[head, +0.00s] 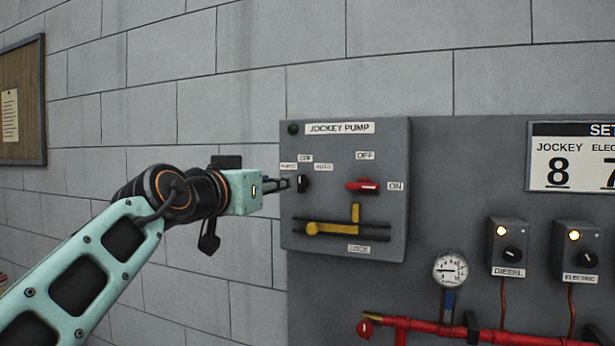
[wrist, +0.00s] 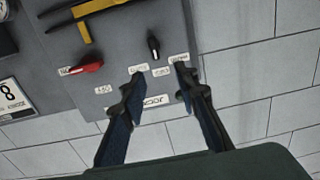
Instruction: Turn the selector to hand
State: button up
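The selector (head: 302,183) is a small black knob on the grey jockey pump box (head: 340,137). Small labels sit above it; the right one reads AUTO, the top one seems to read OFF, and the left one is too small to read surely. The knob looks about upright, roughly in line with the top label. My gripper (head: 284,184) is just left of the knob in the head view. In the wrist view my gripper (wrist: 158,76) is open and empty, its fingers apart, with the selector (wrist: 153,46) beyond the gap between the tips.
A red switch handle (head: 362,186) lies right of the selector, beside an ON label. A yellow lever (head: 330,228) in a slot is below. A gauge (head: 450,269), red pipe (head: 480,334) and diesel and electric boxes are farther right.

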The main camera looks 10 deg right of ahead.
aim_at(300, 179)
jog(key=shift+m+h, duration=0.3)
jog(key=shift+h, duration=0.1)
jog(key=x, duration=0.3)
jog(key=p+x, duration=0.1)
jog(key=x, duration=0.3)
jog(key=p+x, duration=0.1)
jog(key=x, duration=0.3)
jog(key=shift+d+f, duration=0.25)
jog(key=shift+f, duration=0.05)
jog(key=shift+c, duration=0.2)
grip_shut()
